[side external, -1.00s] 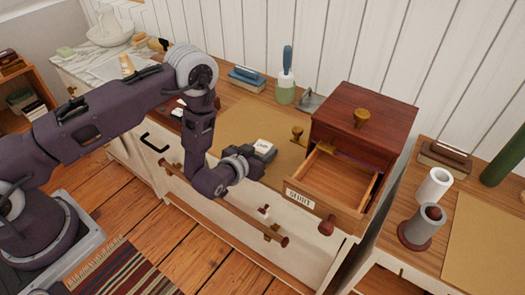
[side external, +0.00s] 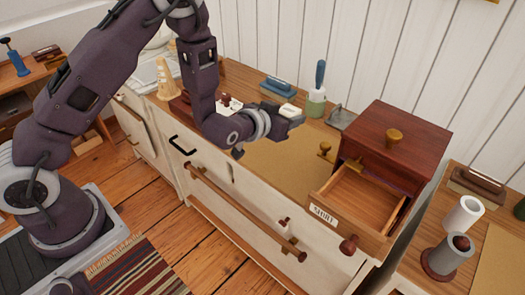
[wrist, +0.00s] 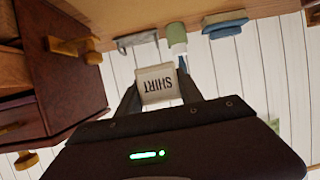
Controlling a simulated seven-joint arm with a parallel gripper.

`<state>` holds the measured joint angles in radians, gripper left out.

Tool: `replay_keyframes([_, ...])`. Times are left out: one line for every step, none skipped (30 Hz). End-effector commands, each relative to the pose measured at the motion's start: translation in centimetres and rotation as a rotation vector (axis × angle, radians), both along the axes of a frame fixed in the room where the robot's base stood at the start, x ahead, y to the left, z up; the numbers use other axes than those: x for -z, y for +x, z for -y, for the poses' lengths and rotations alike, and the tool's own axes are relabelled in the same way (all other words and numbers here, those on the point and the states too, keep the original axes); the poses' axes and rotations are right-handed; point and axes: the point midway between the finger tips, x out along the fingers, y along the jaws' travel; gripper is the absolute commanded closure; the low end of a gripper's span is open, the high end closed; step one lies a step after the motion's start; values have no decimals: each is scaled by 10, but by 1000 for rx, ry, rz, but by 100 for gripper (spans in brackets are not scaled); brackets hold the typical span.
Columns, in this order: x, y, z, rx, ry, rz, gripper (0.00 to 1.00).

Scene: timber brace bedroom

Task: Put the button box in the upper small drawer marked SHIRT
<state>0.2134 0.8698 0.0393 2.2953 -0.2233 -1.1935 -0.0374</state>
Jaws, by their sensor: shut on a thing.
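My gripper (side external: 292,115) is shut on the button box (side external: 290,110), a small pale box held above the bench top. In the wrist view the box (wrist: 156,84) sits between my two fingers, with its SHIRT label upside down. The small dark red chest (side external: 405,140) stands to the right of my gripper. Its drawer (side external: 365,196) is pulled out, and the front bears a SHIRT label (side external: 323,216). The drawer's visible inside looks empty. My gripper is to the left of the open drawer and higher, apart from it.
Brass knobs (side external: 325,150) stick out by the chest. A green pot with a blue-handled tool (side external: 317,100), a blue block (side external: 277,87) and a grey metal piece (side external: 340,118) stand along the wall. A grey cylinder (side external: 446,256) and a white one (side external: 463,216) stand on the right-hand table.

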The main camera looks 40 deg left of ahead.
Motion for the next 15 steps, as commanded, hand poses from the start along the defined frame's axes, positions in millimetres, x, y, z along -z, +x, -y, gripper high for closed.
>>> replay_keyframes([-31, 3, -16, 1, -1, 13, 99])
replay_keyframes([-46, 1, -24, 9, 0, 13, 99])
replay_keyframes([-65, -1, -36, 17, 1, 12, 99])
replay_keyframes([-78, -5, -44, 22, 2, 11, 99])
replay_keyframes([-90, -9, -51, 28, 3, 11, 99])
replay_keyframes([-104, -15, -61, 33, 3, 9, 99])
replay_keyframes([-113, -19, -68, 37, 3, 8, 99])
replay_keyframes([-120, -24, -74, 40, 3, 7, 99])
replay_keyframes([-128, -29, -80, 42, 2, 6, 99])
replay_keyframes([-133, -32, -83, 45, 3, 5, 99])
replay_keyframes([-136, -35, -86, 47, 3, 3, 99])
replay_keyframes([-138, -39, -90, 53, 4, 3, 99])
replay_keyframes([-139, -43, -92, 63, 8, 2, 99])
replay_keyframes([-138, -47, -95, 76, 12, 1, 99])
replay_keyframes([-136, -54, -97, 105, 18, 3, 99])
